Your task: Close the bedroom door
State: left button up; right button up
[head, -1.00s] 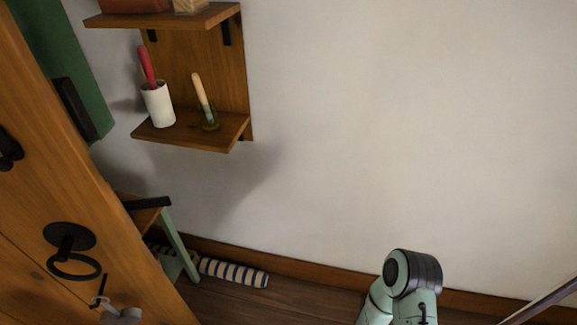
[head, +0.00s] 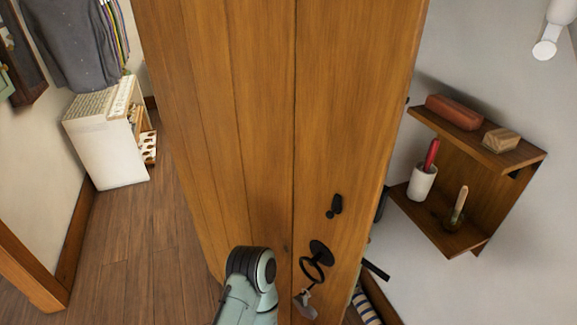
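The bedroom door (head: 255,120) is a tall brown plank door standing in the middle of the head view. It stands open, with wall and shelves past its right edge and floor to its left. A black ring handle (head: 312,268) and a black latch piece (head: 336,206) sit near its right edge. One of my pale green arm links stands in front of the door's lower part, left of the ring. I cannot tell whether it touches the door.
A wall shelf (head: 455,236) with a white cup (head: 422,182) and a brush jar is right of the door. A striped roll (head: 364,309) lies low behind it. A white cabinet (head: 105,150) stands at the left. The wooden floor (head: 150,240) between cabinet and door is clear.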

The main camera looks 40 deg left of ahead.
aim_at(269, 111)
jog(key=u, duration=1.05)
jog(key=k+l+u, duration=0.1)
jog(key=u, duration=0.6)
jog(key=i, duration=0.1)
jog(key=i+z, duration=0.15)
jog(key=z, duration=0.3)
